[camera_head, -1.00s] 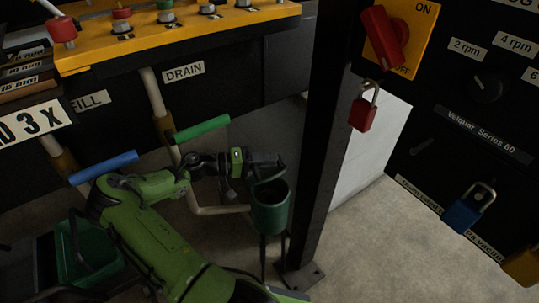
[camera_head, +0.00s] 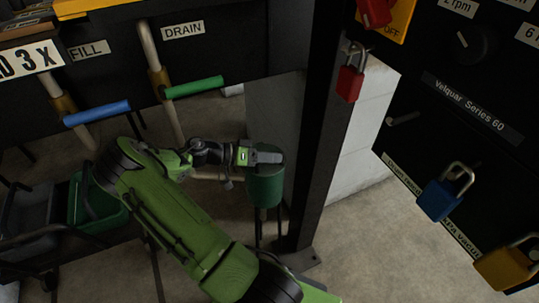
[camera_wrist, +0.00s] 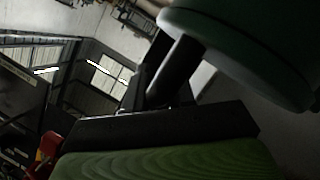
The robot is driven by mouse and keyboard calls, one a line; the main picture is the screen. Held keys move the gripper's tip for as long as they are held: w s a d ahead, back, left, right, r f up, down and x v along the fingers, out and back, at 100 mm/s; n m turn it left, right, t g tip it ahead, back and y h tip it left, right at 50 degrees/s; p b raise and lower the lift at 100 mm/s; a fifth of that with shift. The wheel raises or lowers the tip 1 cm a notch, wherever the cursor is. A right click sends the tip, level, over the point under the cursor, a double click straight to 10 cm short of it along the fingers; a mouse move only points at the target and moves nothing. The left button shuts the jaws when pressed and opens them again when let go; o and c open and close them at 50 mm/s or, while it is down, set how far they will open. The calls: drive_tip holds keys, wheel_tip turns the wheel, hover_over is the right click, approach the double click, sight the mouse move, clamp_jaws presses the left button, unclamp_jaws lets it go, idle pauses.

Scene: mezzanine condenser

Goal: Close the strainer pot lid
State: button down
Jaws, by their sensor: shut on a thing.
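The strainer pot (camera_head: 265,189) is a dark green cylinder on thin legs, beside the black post in the head view. My gripper (camera_head: 270,157) lies across the pot's top from the left and hides much of it. The jaws are shut on a dark part that I take to be the lid's handle. In the wrist view a large dark green rounded piece, apparently the lid (camera_wrist: 245,50), fills the upper right, just beyond the dark fingers (camera_wrist: 165,75). I cannot tell whether the lid sits flat on the rim.
The black post (camera_head: 318,130) stands close right of the pot. The blue lever (camera_head: 97,113) and green lever (camera_head: 194,87) are above my arm. A green bin (camera_head: 92,203) is at left. Padlocks, one red (camera_head: 350,84) and one blue (camera_head: 439,200), hang at right.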

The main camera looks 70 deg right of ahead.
drive_tip(key=shift+s+a+f, duration=0.25)
drive_tip(key=shift+a+f, duration=0.05)
drive_tip(key=shift+f, duration=0.3)
drive_tip(key=c, duration=1.1)
unclamp_jaws()
drive_tip(key=shift+o, duration=0.2)
drive_tip(key=shift+r, duration=0.15)
drive_tip(key=shift+w+r, duration=0.1)
drive_tip(key=shift+w, duration=0.15)
drive_tip(key=p+v, duration=0.4)
drive_tip(key=v, duration=1.1)
drive_tip(key=shift+p, duration=0.4)
drive_tip(key=shift+w, duration=0.1)
